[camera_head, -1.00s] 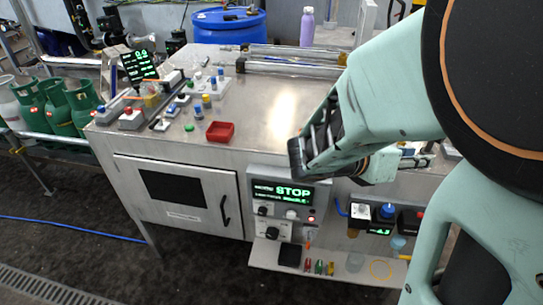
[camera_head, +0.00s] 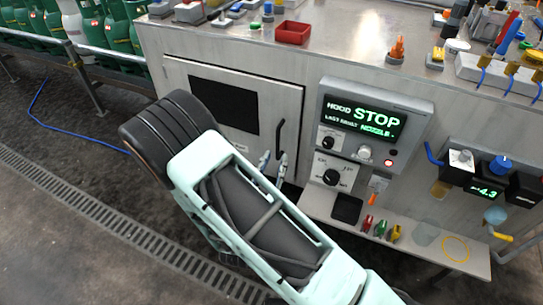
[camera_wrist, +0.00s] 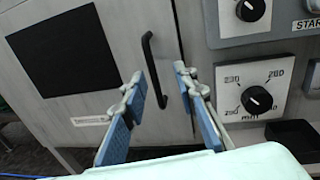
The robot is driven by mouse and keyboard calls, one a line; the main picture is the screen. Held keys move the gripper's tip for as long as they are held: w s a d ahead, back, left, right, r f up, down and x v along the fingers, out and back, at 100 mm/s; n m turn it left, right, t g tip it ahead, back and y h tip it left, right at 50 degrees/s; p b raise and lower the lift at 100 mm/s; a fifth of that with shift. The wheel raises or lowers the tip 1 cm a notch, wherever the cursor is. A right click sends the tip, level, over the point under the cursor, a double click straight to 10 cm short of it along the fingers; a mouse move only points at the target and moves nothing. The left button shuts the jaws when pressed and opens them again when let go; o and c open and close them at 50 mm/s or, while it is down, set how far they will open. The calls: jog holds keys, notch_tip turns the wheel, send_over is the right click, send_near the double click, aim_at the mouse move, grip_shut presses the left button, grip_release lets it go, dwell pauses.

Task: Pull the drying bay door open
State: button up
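The drying bay door (camera_head: 225,135) is a light grey panel with a dark window (camera_head: 224,105), on the cabinet front. It looks closed, flush with the frame. Its black curved handle (camera_head: 279,137) stands upright near the door's right edge. My gripper (camera_head: 273,161) is at the lower part of the handle, fingers spread. In the wrist view my gripper (camera_wrist: 158,78) is open and empty, and the handle (camera_wrist: 150,60) shows between and above the two fingertips. I cannot tell whether the fingers are around the handle or short of it. My arm hides the door's lower part in the head view.
Right of the door is a control panel (camera_head: 372,125) reading STOP, with knobs. Below it a shelf (camera_head: 405,245) juts out with small coloured items. A red tray (camera_head: 292,32) sits on the bench top. The floor (camera_head: 60,215) in front is open, with a drain grate.

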aim_at(277, 147)
jog(key=shift+y, duration=0.6)
jog(key=w+f+b, duration=0.1)
jog(key=w, duration=0.2)
jog(key=w+f+b, duration=0.1)
jog(key=w, duration=0.3)
jog(key=w+f, duration=0.1)
jog(key=w, duration=0.2)
jog(key=shift+w+d+f+b, duration=0.15)
jog(key=shift+d+b, duration=0.05)
jog(key=shift+b, duration=0.2)
grip_shut()
